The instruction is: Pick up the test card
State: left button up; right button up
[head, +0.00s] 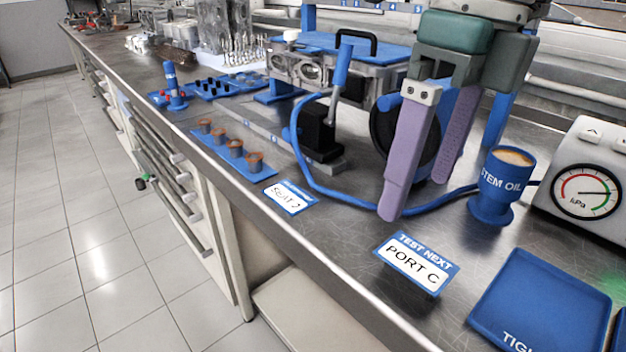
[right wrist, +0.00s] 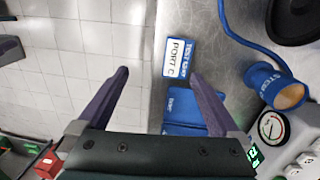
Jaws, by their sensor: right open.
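The test card (head: 413,265) is blue and white, reads "TEST NEXT PORT C", and lies near the front edge of the steel bench. It also shows in the right wrist view (right wrist: 176,57), just beyond the fingers and toward the right one. My right gripper (head: 416,195) is open and empty, with two lilac fingers pointing down. In the head view it hangs above and behind the card, apart from it. My left gripper does not show in the head view.
A blue tray (head: 540,300) lies to the card's right. A blue "STEM OIL" cup (head: 495,190) and a kPa gauge (head: 585,190) stand behind. A "SEAT 2" card (head: 288,198) and a blue hose (head: 340,192) lie to the left. The bench edge is close to the card.

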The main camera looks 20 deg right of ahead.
aim_at(416, 260)
jog(key=shift+h, duration=0.6)
jog(key=d+f, duration=0.1)
jog(key=f, duration=0.1)
jog(key=d+f, duration=0.1)
jog(key=f, duration=0.1)
jog(key=shift+w+d, duration=0.15)
jog(key=shift+d, duration=0.05)
notch_tip(416, 260, down, 6)
jog(key=shift+f+p, duration=0.15)
jog(key=shift+p, duration=0.2)
jog(key=c, duration=1.3)
